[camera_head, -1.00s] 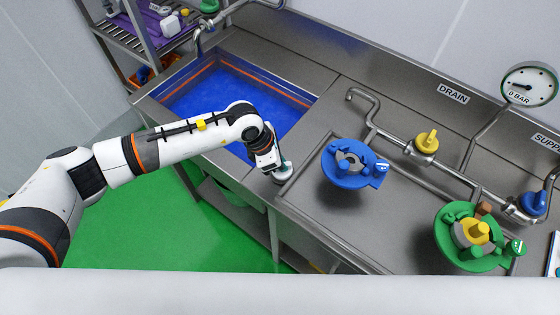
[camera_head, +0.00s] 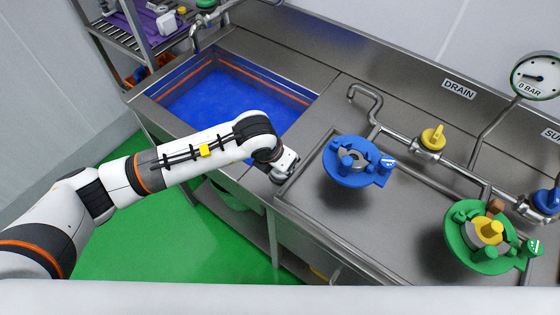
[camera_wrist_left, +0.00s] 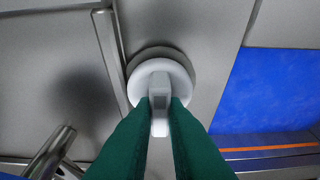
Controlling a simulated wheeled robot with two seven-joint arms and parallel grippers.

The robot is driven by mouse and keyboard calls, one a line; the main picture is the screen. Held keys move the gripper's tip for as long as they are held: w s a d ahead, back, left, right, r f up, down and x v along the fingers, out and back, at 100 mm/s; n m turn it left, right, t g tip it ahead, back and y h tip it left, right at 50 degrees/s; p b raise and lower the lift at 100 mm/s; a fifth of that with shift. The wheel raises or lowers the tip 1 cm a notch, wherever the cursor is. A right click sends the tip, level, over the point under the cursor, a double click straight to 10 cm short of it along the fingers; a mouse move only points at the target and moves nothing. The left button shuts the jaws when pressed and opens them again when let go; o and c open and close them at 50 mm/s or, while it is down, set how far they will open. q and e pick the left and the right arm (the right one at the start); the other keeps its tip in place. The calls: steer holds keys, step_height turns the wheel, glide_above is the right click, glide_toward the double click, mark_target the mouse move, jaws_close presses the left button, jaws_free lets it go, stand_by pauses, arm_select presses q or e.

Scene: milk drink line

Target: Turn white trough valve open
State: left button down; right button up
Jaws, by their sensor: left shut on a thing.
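The white trough valve (camera_wrist_left: 161,78) is a round knob with a raised bar handle, seen from above in the left wrist view. Its handle points down in that picture, between the two dark green fingers of my left gripper (camera_wrist_left: 160,108). The fingers are shut on the handle, one on each side. In the head view my left gripper (camera_head: 284,166) is at the steel counter's front edge, right of the blue trough (camera_head: 225,102). It mostly hides the valve there. My right gripper is not in view.
A blue flanged fitting (camera_head: 350,175) stands right of my gripper, and a green one (camera_head: 465,250) farther right. A pipe with a yellow valve (camera_head: 433,137) runs behind them. A gauge (camera_head: 537,77) reads near 0 BAR. A shelf (camera_head: 115,32) stands at the back left.

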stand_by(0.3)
arm_select(q)
steer(key=c, duration=1.5)
jaws_free()
steer(key=shift+o, duration=0.2)
steer(key=b+v, duration=0.2)
steer(key=v, duration=1)
steer(key=shift+b, duration=0.4)
steer(key=shift+d, duration=0.15)
